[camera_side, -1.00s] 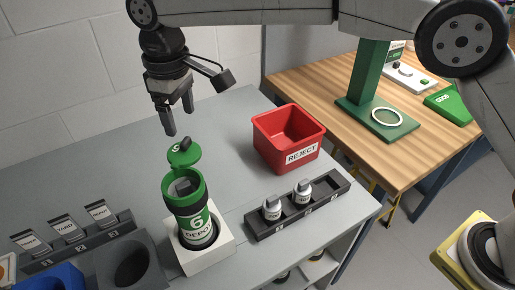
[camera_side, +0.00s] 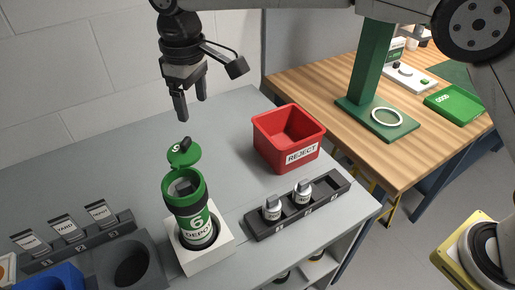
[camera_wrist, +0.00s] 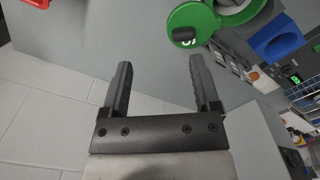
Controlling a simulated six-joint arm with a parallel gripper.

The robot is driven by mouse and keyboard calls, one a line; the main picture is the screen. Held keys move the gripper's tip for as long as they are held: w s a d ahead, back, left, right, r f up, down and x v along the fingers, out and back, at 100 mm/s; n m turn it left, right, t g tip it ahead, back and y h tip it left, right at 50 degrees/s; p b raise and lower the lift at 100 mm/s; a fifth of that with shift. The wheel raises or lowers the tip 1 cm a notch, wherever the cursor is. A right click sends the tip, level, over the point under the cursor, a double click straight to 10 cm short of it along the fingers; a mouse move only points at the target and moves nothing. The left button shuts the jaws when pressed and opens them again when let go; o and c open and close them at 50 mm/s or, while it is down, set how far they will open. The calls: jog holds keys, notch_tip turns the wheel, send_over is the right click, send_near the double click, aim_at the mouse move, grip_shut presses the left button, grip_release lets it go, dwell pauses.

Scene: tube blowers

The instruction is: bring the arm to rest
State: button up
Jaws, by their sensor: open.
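My gripper (camera_side: 190,106) hangs open and empty in the side view, above the grey table and clear of everything. It also shows in the wrist view (camera_wrist: 158,82), with nothing between its two fingers. Below it stands a green tube carrier (camera_side: 188,222) marked 6 DEPOT, upright in a white block (camera_side: 222,253). The carrier's round green lid (camera_side: 184,157) is swung open at the back, and a grey item shows inside its mouth. The lid also shows in the wrist view (camera_wrist: 192,20).
A red REJECT bin (camera_side: 288,140) stands right of the carrier. A dark rack (camera_side: 255,228) holds two small capsules. Label holders (camera_side: 75,240), a grey socket block (camera_side: 105,262) and a blue bin (camera_side: 50,278) lie left. A wooden table (camera_side: 340,128) carries a green stand (camera_side: 378,65).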

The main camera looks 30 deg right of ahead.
jog(key=s+d+f+m+t, duration=0.15)
jog(key=d+f, duration=0.25)
jog(key=d, duration=0.6)
jog(key=s+d+f+m, duration=0.1)
jog(key=d+f+m, duration=0.2)
jog(key=d, duration=0.7)
jog(key=s+d+f+m, duration=0.1)
jog(key=s+d+f, duration=0.3)
jog(key=s+d, duration=0.2)
jog(key=s+d+f+m, duration=0.2)
jog(key=s+d+f, duration=0.2)
jog(key=s+d, duration=0.3)
jog(key=s+t, duration=0.1)
jog(key=s, duration=0.2)
jog(key=shift+d, duration=0.25)
